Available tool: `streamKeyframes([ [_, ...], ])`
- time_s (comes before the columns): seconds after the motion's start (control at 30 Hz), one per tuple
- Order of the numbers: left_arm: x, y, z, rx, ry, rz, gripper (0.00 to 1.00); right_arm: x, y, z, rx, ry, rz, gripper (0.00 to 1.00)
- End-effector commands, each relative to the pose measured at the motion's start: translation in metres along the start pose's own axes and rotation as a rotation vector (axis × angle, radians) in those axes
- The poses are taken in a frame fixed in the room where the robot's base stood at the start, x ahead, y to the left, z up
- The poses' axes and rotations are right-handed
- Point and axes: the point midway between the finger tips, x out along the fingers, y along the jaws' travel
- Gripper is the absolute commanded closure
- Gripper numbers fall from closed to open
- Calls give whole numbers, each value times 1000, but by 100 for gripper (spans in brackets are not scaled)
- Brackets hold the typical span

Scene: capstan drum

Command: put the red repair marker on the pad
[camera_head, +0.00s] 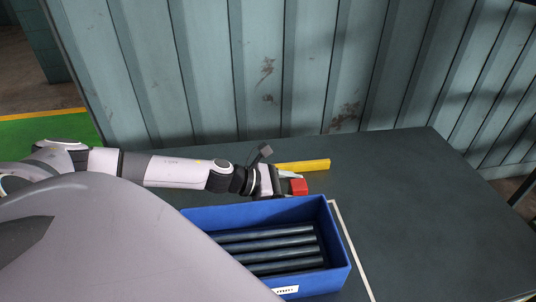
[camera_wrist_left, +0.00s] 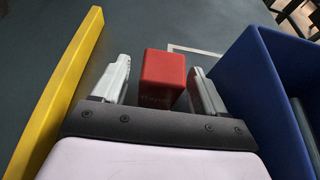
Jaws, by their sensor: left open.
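The red repair marker (camera_head: 299,187) is a small red block on the dark table, just behind the blue bin. It also shows in the left wrist view (camera_wrist_left: 163,72), between the two fingers of my left gripper (camera_head: 287,182). That gripper is open, with a finger on each side of the block and a visible gap at each side. The block's lower part is hidden behind the gripper body in the wrist view. I cannot clearly make out the pad; a thin pale line (camera_head: 350,245) marks the table right of the bin. My right gripper is not in view.
A blue bin (camera_head: 338,243) with several dark rods (camera_head: 268,247) stands close in front of the left gripper. A yellow bar (camera_head: 304,165) lies just behind it. The dark table (camera_head: 430,215) is clear to the right. A corrugated wall (camera_head: 300,70) rises behind.

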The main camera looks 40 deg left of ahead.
Motion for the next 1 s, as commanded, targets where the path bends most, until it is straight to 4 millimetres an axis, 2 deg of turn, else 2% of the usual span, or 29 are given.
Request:
streamKeyframes([
  [0.07,-13,-1,-3,3,5,-1,28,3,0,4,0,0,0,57],
  [0.33,-42,-1,-3,2,5,-2,28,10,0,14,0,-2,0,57],
  [0.77,-70,-1,-2,0,4,-3,28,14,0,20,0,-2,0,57],
  [1.0,-82,-1,0,-4,4,-3,28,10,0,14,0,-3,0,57],
])
